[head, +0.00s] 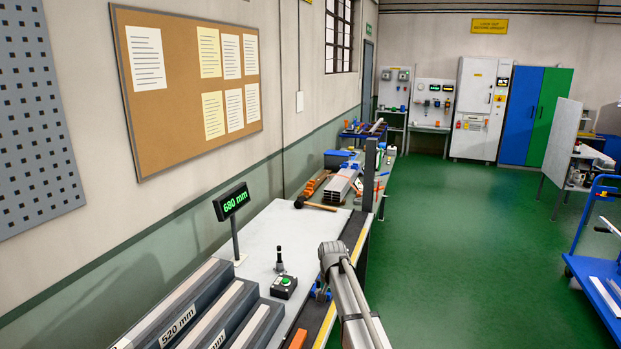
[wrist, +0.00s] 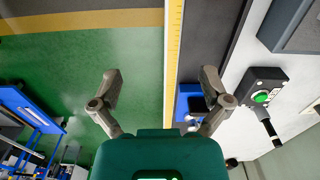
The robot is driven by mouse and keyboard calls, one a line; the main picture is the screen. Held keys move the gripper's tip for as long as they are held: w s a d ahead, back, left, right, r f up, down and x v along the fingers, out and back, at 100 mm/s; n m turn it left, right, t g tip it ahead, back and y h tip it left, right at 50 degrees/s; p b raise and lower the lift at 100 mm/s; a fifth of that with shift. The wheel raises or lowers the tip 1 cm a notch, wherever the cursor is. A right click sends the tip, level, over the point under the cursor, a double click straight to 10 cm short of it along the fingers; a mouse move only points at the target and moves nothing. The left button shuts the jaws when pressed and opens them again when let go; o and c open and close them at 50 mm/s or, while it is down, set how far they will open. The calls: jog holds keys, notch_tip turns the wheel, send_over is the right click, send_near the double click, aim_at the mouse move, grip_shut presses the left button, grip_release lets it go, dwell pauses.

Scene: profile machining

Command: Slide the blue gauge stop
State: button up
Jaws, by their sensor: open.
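The blue gauge stop (wrist: 189,89) shows in the wrist view on the dark rail beside the yellow scale, partly hidden by my right finger. Blue parts by the rail also show in the head view (head: 317,293), beside my arm. My gripper (wrist: 160,73) is open in the wrist view, with its fingers spread wide. The stop is near the inner side of the right finger; contact cannot be told. A display (head: 232,202) reads 680 mm.
A control box with a green button (head: 284,286) stands on the bench. Grey profile racks (head: 190,310), one marked 520 mm, fill the near bench end. A hammer (head: 314,205) and metal profiles (head: 343,183) lie farther along. Green floor at right is clear up to a blue cart (head: 598,270).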

jog(key=s+d+f+n+b, duration=0.1)
jog(key=s+d+f+b, duration=0.1)
jog(key=s, duration=0.7)
jog(key=s+d+f+n+b, duration=0.1)
jog(key=s+d+f+b, duration=0.2)
jog(key=s, duration=0.5)
jog(key=s+d+f+n+b, duration=0.1)
jog(key=s+d+f+b, duration=0.2)
jog(key=s, duration=0.6)
jog(key=d+f, duration=0.1)
jog(key=d, duration=0.1)
jog(key=shift+s+d+n, duration=0.3)
jog(key=shift+s+d, duration=0.05)
jog(key=shift+d, duration=0.05)
